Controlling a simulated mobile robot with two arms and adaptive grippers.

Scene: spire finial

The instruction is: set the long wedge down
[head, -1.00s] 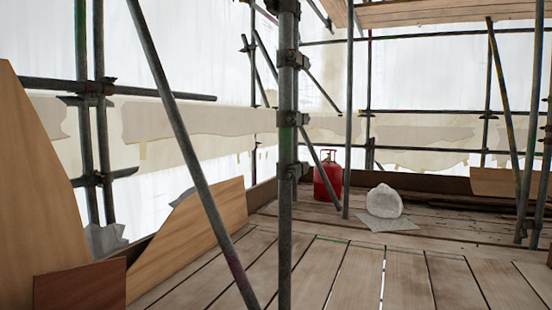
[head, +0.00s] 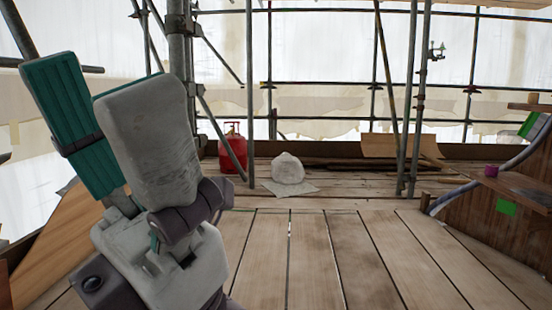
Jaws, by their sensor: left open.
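My left gripper (head: 88,78) is raised large and close at the left of the head view, its two fingers pointing up. One finger shows its teal pad, the other its pale grey back. The fingers stand apart, and I see nothing held between them. I cannot make out a long wedge anywhere in the head view. The gripper and arm hide part of the boards and scaffold behind them. My right gripper is not in view.
Scaffold poles (head: 412,100) stand at the middle right. A red gas cylinder (head: 232,150) and a white sack (head: 288,168) sit at the back. A brown wooden structure (head: 470,215) with green patches and a purple piece (head: 491,170) is at right. The middle floor boards (head: 350,250) are clear.

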